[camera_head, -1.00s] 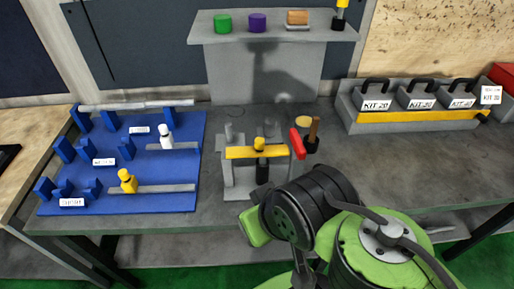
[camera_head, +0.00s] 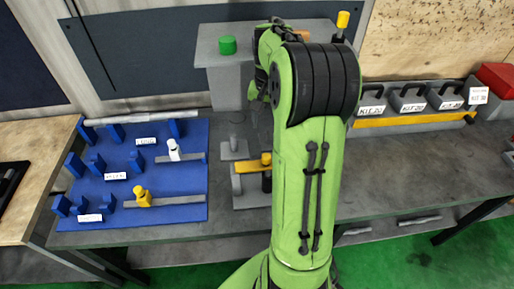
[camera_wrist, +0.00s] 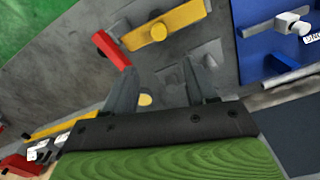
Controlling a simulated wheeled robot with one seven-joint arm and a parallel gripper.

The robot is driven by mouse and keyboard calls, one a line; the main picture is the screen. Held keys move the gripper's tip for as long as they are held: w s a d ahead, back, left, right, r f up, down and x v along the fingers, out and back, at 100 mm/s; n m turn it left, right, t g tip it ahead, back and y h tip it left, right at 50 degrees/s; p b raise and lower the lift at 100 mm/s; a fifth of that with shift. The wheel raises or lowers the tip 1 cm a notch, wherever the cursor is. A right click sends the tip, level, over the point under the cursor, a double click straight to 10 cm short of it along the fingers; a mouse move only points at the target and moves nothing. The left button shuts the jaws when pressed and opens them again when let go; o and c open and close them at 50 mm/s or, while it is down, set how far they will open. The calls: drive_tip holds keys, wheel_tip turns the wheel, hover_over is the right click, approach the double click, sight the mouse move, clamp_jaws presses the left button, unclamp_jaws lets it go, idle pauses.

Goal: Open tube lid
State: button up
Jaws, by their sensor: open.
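I cannot tell for sure which part is the tube lid. A grey fixture (camera_head: 242,187) stands at the middle of the bench. A yellow bar with a round knob (camera_head: 250,166) crosses its top, and the bar also shows in the wrist view (camera_wrist: 168,25). In the head view my arm hides the fixture's right part. In the wrist view my gripper (camera_wrist: 160,68) is open and empty, above the bench. A red handle (camera_wrist: 112,49) shows near its left finger, and a small yellow disc (camera_wrist: 145,100) shows between the fingers.
A blue board (camera_head: 130,175) with blue brackets, a white piece (camera_head: 173,148) and a yellow piece (camera_head: 142,194) lies to the left. A raised grey shelf holds a green cylinder (camera_head: 227,44). Grey kit boxes (camera_head: 410,100) stand at the right. The right bench front is clear.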

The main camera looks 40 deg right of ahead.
sight(266, 156)
wheel_tip(266, 156, down, 16)
drive_tip(key=shift+s+a+r+b, duration=0.1)
drive_tip(key=shift+r+b, duration=0.15)
drive_tip(key=shift+b, duration=0.65)
clamp_jaws()
drive_tip(key=shift+r, duration=0.1)
